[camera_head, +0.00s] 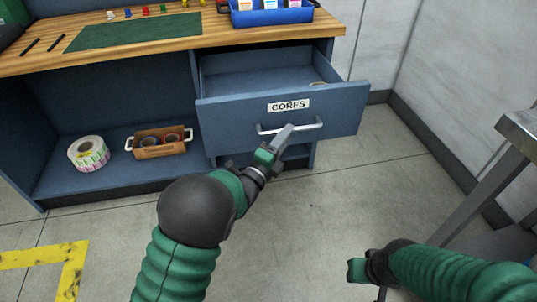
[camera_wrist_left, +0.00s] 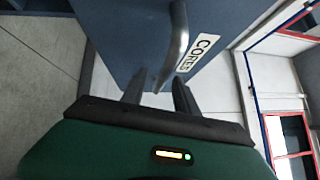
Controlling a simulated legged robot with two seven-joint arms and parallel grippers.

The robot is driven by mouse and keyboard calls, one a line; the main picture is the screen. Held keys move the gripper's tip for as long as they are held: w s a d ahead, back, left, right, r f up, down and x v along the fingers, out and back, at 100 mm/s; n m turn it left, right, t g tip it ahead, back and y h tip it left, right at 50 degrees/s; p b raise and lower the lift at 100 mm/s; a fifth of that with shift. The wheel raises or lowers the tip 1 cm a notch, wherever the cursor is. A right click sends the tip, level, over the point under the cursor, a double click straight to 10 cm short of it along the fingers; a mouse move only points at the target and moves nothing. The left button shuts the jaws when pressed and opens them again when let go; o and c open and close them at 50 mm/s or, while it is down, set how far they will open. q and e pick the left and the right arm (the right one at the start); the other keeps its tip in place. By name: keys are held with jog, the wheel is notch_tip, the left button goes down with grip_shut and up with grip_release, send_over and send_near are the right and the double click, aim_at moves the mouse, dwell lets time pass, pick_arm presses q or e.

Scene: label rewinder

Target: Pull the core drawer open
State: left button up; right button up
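The core drawer (camera_head: 230,115), a blue drawer front with a CORES label (camera_head: 288,105), stands pulled out of the workbench, its inside showing. Its silver bar handle (camera_head: 309,126) also shows in the left wrist view (camera_wrist_left: 179,42). My left gripper (camera_head: 284,134) is at the handle. In the left wrist view its two fingers (camera_wrist_left: 158,80) are apart, with the handle's lower part between them and gaps visible beside it. Whether a finger touches the handle I cannot tell. My right gripper (camera_head: 360,270) is low at the right, away from the drawer; its fingers are not clear.
The wooden bench top (camera_head: 150,38) carries a green mat (camera_head: 130,32) and a blue bin (camera_head: 270,14). A label roll (camera_head: 88,154) and a wooden tray (camera_head: 158,149) sit on the lower shelf. A metal table (camera_head: 490,180) stands at the right. The floor before the drawer is clear.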

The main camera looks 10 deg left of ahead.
pick_arm(q)
jog(key=p+v, duration=0.3)
jog(key=v, duration=1)
jog(key=shift+s+a+f, duration=0.2)
jog(key=s+a+f+n+g+y, duration=0.4)
jog(key=a+f+n+g+y, duration=0.5)
jog(key=n, duration=0.7)
jog(key=s+a+n+g+p, duration=0.1)
jog(key=s+a+n+g, duration=0.2)
jog(key=s+n+g, duration=0.9)
jog(key=s+r+m+t+p, duration=0.1)
jog(key=s+r+t+p, duration=0.1)
jog(key=r+p, duration=1.5)
jog(key=s+r+m+t+p, duration=0.1)
jog(key=r+t+p, duration=0.3)
jog(key=r+p, duration=1.4)
jog(key=shift+s+r+m, duration=0.3)
jog(key=shift+s+m, duration=0.05)
jog(key=shift+m, duration=0.15)
